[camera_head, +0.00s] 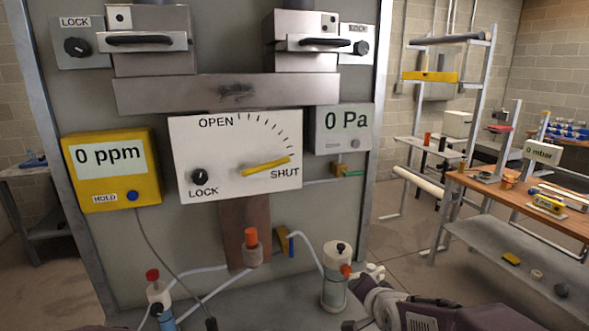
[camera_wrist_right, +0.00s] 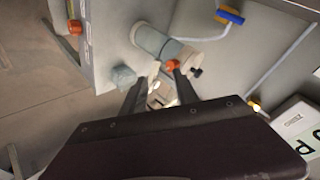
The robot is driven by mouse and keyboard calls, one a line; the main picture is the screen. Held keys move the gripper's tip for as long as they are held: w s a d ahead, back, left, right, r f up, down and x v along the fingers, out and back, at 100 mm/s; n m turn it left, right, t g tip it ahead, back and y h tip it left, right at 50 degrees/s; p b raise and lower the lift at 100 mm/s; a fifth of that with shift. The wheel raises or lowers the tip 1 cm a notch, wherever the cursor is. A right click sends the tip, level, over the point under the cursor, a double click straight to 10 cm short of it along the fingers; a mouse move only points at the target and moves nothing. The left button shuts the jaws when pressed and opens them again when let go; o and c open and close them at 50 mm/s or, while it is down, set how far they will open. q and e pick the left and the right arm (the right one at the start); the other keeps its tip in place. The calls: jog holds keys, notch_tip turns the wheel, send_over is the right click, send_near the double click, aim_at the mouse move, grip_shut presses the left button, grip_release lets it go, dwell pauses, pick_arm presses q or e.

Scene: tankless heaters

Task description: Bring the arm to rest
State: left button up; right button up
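My right arm comes in from the lower right in the head view. Its gripper (camera_head: 368,277) is low at the right, close beside a clear and white cylinder (camera_head: 336,280) with an orange knob (camera_head: 347,271). In the right wrist view the two dark fingers (camera_wrist_right: 163,72) stand apart with nothing clearly held between them. The orange knob (camera_wrist_right: 173,65) shows at the tip of one finger; I cannot tell whether they touch. My left gripper is not visible.
A grey panel holds a dial plate (camera_head: 235,155) with its yellow pointer (camera_head: 266,166) near SHUT, a yellow ppm meter (camera_head: 112,170) and a Pa display (camera_head: 343,130). Bottles and hoses stand below. A wooden workbench (camera_head: 480,187) is at the right, with open floor between.

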jog(key=s+d+f+n+g, duration=0.1)
jog(key=s+f+n+g, duration=0.3)
jog(key=s+f, duration=0.3)
jog(key=s+f+n+g, duration=0.5)
jog(key=s+f, duration=0.1)
jog(key=s, duration=0.8)
jog(key=shift+s+d+f, duration=0.2)
jog(key=shift+d+f, duration=0.15)
